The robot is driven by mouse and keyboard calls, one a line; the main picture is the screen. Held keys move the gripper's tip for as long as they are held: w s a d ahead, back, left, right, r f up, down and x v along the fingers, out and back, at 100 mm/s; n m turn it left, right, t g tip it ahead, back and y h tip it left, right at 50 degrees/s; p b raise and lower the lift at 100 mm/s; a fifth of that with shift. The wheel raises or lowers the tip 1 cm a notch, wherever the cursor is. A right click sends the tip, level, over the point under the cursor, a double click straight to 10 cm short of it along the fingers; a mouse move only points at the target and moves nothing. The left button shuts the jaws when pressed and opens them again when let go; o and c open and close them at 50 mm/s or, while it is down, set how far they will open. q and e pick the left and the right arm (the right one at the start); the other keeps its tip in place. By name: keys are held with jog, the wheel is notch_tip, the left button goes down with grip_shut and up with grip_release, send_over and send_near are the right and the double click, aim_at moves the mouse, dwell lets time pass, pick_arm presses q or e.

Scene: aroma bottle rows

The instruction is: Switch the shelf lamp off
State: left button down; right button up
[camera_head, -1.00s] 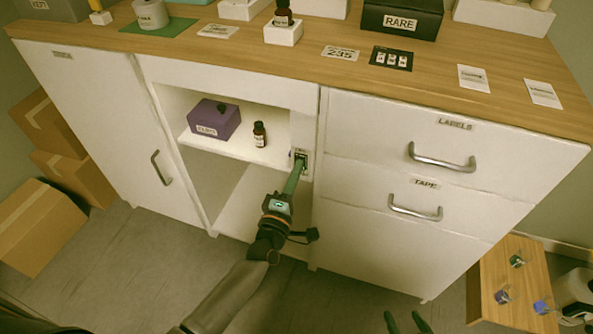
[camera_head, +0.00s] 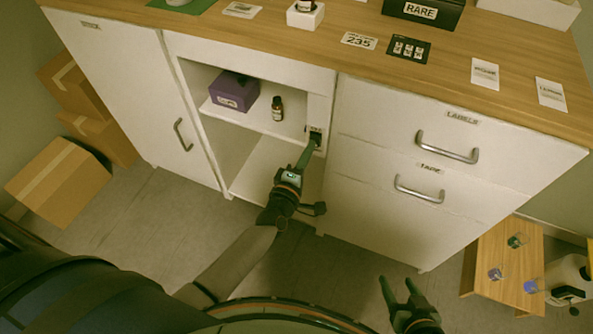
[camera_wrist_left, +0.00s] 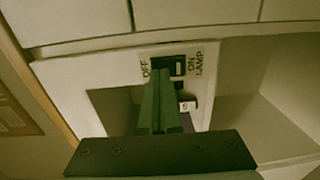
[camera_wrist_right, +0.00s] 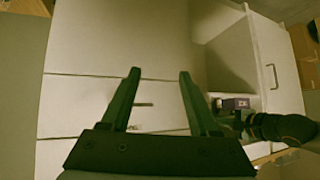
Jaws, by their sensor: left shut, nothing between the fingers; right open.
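The lamp switch (camera_head: 315,139) is a dark rocker on the upright strip at the right of the open shelf. In the left wrist view, the switch (camera_wrist_left: 177,66) sits between the printed words OFF, on the left, and ON LAMP, on the right. My left gripper (camera_head: 309,149) is shut and empty, its tips at the switch. In the left wrist view, the gripper (camera_wrist_left: 161,72) overlaps the OFF side; I cannot tell whether it touches. The rocker's position is partly hidden. My right gripper (camera_head: 397,282) is open and empty, low in front of the drawers.
The open shelf (camera_head: 245,118) holds a purple box (camera_head: 234,92) and a small brown bottle (camera_head: 277,108). Drawer handles (camera_head: 447,147) stick out to the right. A low wooden table (camera_head: 510,262) stands at the lower right. Cardboard boxes (camera_head: 60,182) lie at the left.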

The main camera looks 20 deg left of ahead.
pick_arm(q)
jog(key=s+p, duration=0.2)
jog(key=s, duration=0.8)
jog(key=shift+s+a, duration=0.2)
jog(key=shift+s, duration=0.1)
pick_arm(e)
jog(key=shift+s+d+r, duration=0.3)
jog(key=shift+d+r, duration=0.05)
jog(key=shift+d, duration=0.15)
jog(key=shift+s+d+r, duration=0.3)
jog(key=shift+d, duration=0.15)
pick_arm(q)
jog(key=shift+r, duration=0.1)
jog(key=s+a+r+m+g+h+p, duration=0.1)
jog(key=s+m+g+p, duration=0.7)
jog(key=s+m, duration=0.5)
jog(key=m+p, duration=0.1)
jog(key=m, duration=0.5)
jog(key=shift+s+r+m+h, duration=0.15)
jog(key=shift+r+m+h, duration=0.15)
jog(key=shift+r+h, duration=0.1)
pick_arm(e)
notch_tip(320, 180, up, 7)
jog(key=s+d+h, duration=0.1)
jog(key=shift+d+r+m, duration=0.15)
jog(key=shift+d+m, duration=0.15)
jog(key=shift+d, duration=0.1)
jog(key=shift+s, duration=0.1)
